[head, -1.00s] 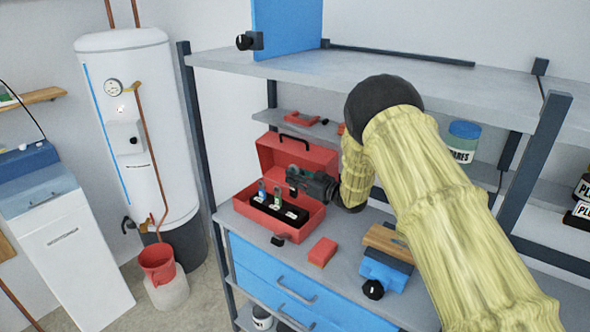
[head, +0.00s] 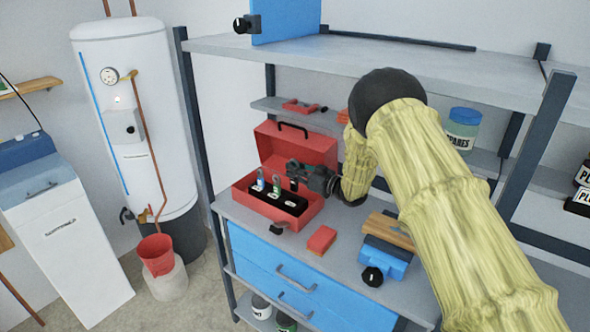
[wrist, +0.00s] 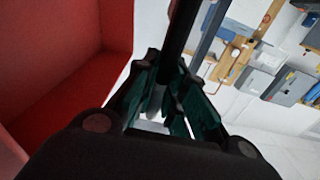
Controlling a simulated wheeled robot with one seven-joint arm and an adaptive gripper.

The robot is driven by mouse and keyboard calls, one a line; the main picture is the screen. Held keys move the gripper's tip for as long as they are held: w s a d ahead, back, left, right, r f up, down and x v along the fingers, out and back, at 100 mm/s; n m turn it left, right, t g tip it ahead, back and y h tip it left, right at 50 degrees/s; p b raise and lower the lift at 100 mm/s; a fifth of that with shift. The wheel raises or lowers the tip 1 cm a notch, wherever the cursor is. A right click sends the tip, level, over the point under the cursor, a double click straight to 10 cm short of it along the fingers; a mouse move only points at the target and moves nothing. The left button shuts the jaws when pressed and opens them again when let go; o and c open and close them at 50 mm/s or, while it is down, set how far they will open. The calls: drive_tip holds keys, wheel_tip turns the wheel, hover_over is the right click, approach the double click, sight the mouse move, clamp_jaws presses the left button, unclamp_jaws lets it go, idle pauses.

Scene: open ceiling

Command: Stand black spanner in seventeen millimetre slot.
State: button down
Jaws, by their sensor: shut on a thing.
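The black spanner (wrist: 181,28) shows in the wrist view as a dark bar running out of the top of the frame. My gripper (wrist: 165,95) is shut on it. In the head view my gripper (head: 294,172) is over the right part of the open red toolbox (head: 256,208); I cannot pick out the spanner there. A black slotted rack (head: 281,201) with white labels lies in the toolbox. A blue-marked tool (head: 261,178) and a green-marked tool (head: 276,183) stand upright in its left part. The labels are too small to read.
The raised toolbox lid (head: 292,140) stands behind my gripper. A red block (head: 321,239) and a blue vise-like tool with a wooden top (head: 388,250) are on the bench in front and right. A grey shelf (head: 390,60) hangs above.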

sight(295, 191)
drive_tip(key=shift+f+b, duration=0.8)
drive_tip(key=shift+f, duration=0.8)
drive_tip(key=shift+f+b, duration=2.15)
drive_tip(key=shift+f, duration=0.6)
idle(1.7)
drive_tip(key=c, duration=1.4)
unclamp_jaws()
drive_tip(key=shift+r, duration=5)
